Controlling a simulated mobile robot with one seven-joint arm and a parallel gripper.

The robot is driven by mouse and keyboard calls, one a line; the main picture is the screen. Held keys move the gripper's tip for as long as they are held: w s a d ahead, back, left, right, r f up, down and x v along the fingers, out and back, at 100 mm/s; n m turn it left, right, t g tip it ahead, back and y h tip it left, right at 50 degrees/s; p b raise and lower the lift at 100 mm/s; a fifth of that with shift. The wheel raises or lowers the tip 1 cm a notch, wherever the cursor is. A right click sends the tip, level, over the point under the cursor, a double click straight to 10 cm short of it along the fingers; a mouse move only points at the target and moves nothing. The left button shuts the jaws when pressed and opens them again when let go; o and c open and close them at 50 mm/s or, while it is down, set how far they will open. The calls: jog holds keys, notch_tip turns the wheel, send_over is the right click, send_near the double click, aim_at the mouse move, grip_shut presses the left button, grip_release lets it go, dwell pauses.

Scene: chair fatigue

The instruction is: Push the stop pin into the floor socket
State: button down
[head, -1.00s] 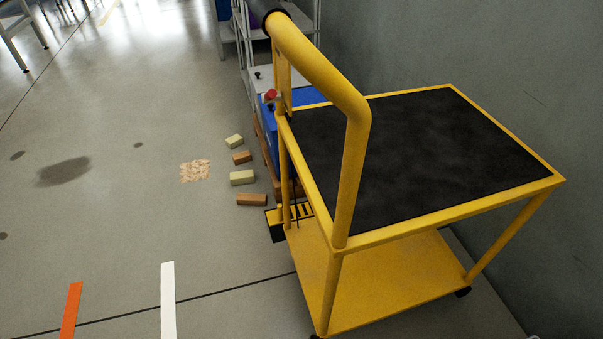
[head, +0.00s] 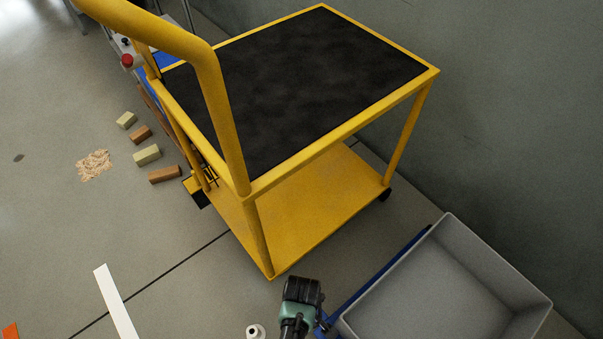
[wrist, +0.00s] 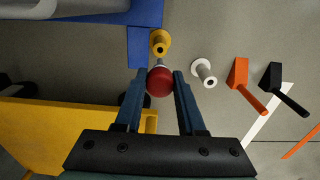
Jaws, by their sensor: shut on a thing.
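In the wrist view, the stop pin shows as a red ball knob (wrist: 160,81) with a short grey shank. My gripper (wrist: 161,76) is shut on the knob, a finger on each side. The shank points at a yellow flanged socket (wrist: 160,40) just beyond; I cannot tell whether its tip is inside. A white flanged socket (wrist: 203,73) stands to the right, apart from the pin. It also shows at the bottom of the head view (head: 256,331). There my wrist is at the bottom centre, and the fingers and pin are hidden.
A yellow trolley (head: 330,190) with a black top stands close ahead. A grey bin (head: 440,290) on a blue frame is at right. Orange (wrist: 240,73) and black (wrist: 272,76) handled pieces lie right of the sockets.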

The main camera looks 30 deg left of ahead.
jog(key=shift+f+b, duration=1.65)
jog(key=shift+f, duration=0.75)
jog(key=shift+f+b, duration=0.95)
jog(key=shift+f, duration=0.85)
jog(key=shift+r, duration=0.2)
jog(key=shift+r+p, duration=1.35)
jog(key=shift+p, duration=0.25)
jog(key=shift+p, duration=0.3)
dwell(1.0)
jog(key=shift+f+b, duration=0.45)
jog(key=shift+f, duration=0.1)
